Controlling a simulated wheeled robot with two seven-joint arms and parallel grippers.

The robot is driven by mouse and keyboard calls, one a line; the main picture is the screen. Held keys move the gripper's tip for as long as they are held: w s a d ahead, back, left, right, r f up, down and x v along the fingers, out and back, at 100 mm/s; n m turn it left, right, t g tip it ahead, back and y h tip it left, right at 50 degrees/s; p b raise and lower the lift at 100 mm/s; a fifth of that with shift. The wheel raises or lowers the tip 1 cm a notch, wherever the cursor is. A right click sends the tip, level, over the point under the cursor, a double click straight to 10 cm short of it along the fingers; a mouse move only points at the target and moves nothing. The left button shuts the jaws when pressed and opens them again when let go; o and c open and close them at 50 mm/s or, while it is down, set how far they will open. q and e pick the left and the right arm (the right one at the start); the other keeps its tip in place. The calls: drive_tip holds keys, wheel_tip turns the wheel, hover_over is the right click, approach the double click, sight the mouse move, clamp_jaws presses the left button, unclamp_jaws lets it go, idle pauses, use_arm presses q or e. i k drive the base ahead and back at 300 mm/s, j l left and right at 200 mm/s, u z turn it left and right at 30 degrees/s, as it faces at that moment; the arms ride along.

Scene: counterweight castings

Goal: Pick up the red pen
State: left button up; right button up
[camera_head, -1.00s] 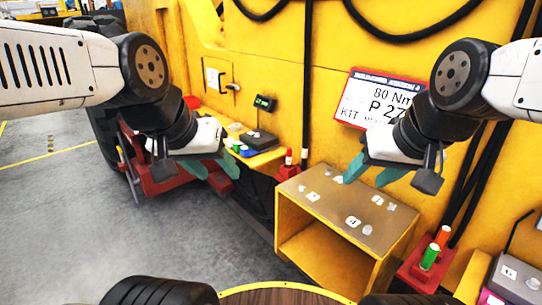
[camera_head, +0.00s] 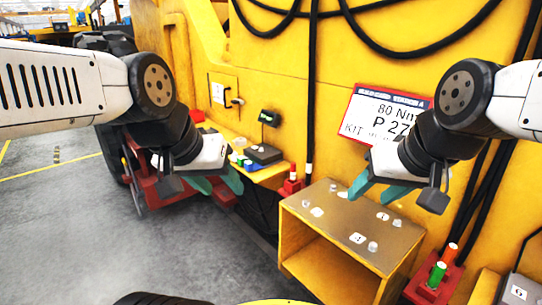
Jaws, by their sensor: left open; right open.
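An orange-red pen-like cylinder (camera_head: 450,252) stands upright in a red block (camera_head: 424,287) at the lower right, next to a green one (camera_head: 437,274). A smaller red pen-like thing with a pale top (camera_head: 293,174) stands in a red holder (camera_head: 290,188) at the end of the yellow ledge. I cannot tell which is the red pen. My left gripper (camera_head: 222,190) is open and empty, in front of the ledge. My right gripper (camera_head: 368,198) is open and empty, above the yellow box. Both are apart from the pens.
The yellow box (camera_head: 290,240) has a brown top with small clear pieces and numbered labels. The yellow ledge (camera_head: 272,170) carries a dark device (camera_head: 264,154). A sign (camera_head: 385,115) hangs on the yellow wall. Grey floor (camera_head: 80,220) is clear at left.

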sight(292, 175)
drive_tip(key=i+j+z, duration=0.8)
drive_tip(key=k+l, duration=0.05)
drive_tip(key=l, duration=0.05)
